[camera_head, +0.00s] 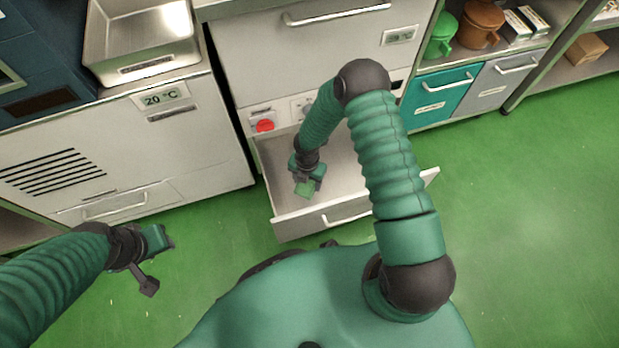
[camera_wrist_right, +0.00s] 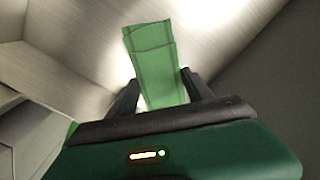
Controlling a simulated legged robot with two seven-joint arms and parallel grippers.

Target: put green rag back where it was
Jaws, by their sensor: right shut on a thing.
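The green rag (camera_head: 305,188) is a small folded cloth held by my right gripper (camera_head: 308,181), inside or just over the open drawer (camera_head: 283,218). In the right wrist view the rag (camera_wrist_right: 151,55) stands out between the two dark fingers of my right gripper (camera_wrist_right: 165,93), with brushed metal beyond it. I cannot tell whether the rag touches the drawer floor. My left gripper (camera_head: 161,266) is at the lower left, over the green floor, with its fingers apart and nothing between them.
A red knob (camera_head: 264,125) sits on the panel above the drawer. A metal basin (camera_head: 140,41) stands on the cabinet at the upper left. Shelves at the upper right hold a green mug (camera_head: 441,36), a brown pot (camera_head: 482,23) and a teal drawer (camera_head: 438,95). The floor at right is clear.

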